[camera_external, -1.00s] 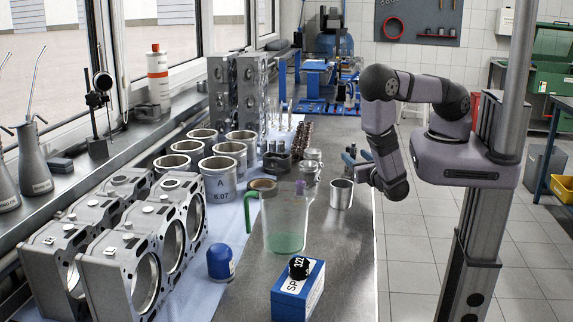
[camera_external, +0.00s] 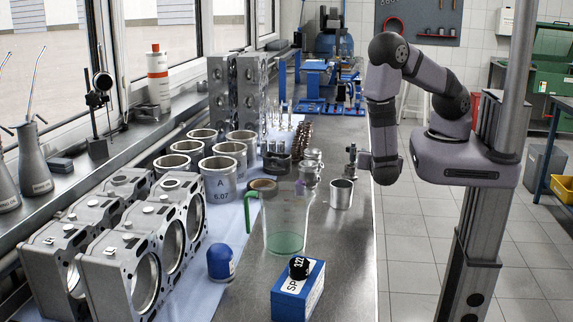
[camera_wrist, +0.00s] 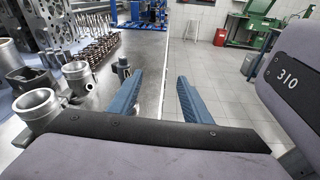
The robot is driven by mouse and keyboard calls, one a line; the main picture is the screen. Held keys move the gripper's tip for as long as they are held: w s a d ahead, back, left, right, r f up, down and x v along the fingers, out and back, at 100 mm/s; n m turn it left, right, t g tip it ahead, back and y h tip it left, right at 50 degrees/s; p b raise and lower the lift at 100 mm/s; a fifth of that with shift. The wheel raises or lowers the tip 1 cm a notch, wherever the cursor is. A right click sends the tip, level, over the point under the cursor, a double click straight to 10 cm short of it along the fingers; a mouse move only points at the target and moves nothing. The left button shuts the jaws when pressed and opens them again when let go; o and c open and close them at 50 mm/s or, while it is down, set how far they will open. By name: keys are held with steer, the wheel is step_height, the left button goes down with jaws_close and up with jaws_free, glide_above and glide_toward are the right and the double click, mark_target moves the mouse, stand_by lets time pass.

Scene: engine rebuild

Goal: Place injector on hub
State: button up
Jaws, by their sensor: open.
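My gripper (camera_wrist: 161,76) is open, with two blue fingers apart and nothing between them in the wrist view. The fingers reach over the right edge of the bench. In the external view its wrist hangs just right of a small upright metal part (camera_external: 351,162). That part also shows in the wrist view (camera_wrist: 122,69), just left of the left finger and apart from it. I cannot tell whether it is the injector or the hub. No other part is clearly recognisable as either one.
A metal cup (camera_external: 341,194) stands near the bench edge. A clear jug with a green handle (camera_external: 286,220) and a blue box (camera_external: 298,290) stand nearer. Engine blocks (camera_external: 130,250) and cylinder liners (camera_external: 219,180) fill the left.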

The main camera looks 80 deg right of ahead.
steer(key=s+a+m+g+y, duration=0.2)
steer(key=s+m+g+y, duration=0.35)
steer(key=m, duration=0.25)
steer(key=w+a+r+m+t+y, duration=0.4)
steer(key=w+a+r+m+y, duration=0.1)
steer(key=m+y, duration=0.4)
steer(key=w+a+y, duration=0.1)
steer(key=w, duration=0.1)
steer(key=shift+w+a+m, duration=0.4)
steer(key=shift+f, duration=0.2)
